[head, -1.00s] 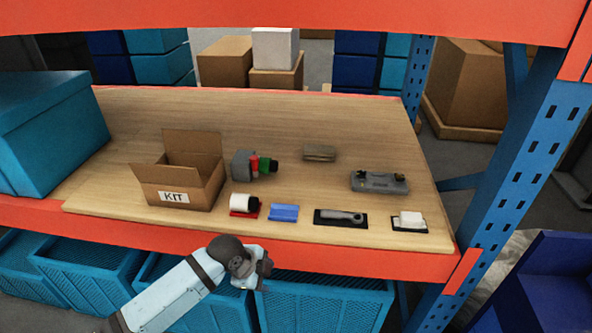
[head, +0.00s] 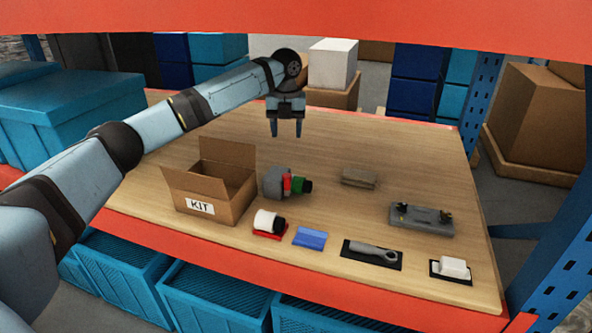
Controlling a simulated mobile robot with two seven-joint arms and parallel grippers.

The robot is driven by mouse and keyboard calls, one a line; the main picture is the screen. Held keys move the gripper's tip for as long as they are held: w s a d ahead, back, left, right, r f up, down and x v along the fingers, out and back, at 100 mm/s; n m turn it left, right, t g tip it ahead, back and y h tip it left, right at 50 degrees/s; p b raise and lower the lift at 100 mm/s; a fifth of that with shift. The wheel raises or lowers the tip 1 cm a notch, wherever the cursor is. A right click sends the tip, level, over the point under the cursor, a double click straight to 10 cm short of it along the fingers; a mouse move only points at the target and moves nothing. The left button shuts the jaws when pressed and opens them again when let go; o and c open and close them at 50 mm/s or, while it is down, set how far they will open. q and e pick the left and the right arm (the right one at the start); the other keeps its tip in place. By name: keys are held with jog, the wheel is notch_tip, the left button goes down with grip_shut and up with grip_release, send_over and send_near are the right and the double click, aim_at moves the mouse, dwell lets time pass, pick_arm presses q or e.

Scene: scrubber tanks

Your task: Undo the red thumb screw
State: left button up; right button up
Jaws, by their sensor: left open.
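A grey block (head: 273,180) with a red part (head: 287,185) and a green, black-ended part (head: 300,185) sits mid-shelf, right of the KIT box. The red part may be the red thumb screw; its shape is too small to make out. My left gripper (head: 286,132) hangs above the back of the wooden shelf, fingers pointing down. It is open and empty, apart from the block and beyond it in the picture. My right gripper is not in view.
An open cardboard KIT box (head: 205,198) stands left of the block. A white roll (head: 265,221), blue item (head: 310,238), grey tool (head: 372,251) and white piece (head: 454,268) line the front edge. A grey fixture (head: 420,220) sits right. An orange beam (head: 300,22) crosses above.

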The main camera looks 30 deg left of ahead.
aim_at(287, 175)
pick_arm(q)
notch_tip(287, 175, down, 12)
jog(key=shift+s+f+p, duration=0.1)
jog(key=shift+f+p, duration=0.15)
jog(key=shift+p, duration=0.15)
jog(key=shift+f, duration=0.6)
jog(key=shift+c, duration=1.3)
jog(key=shift+r, duration=0.1)
jog(key=c, duration=0.7)
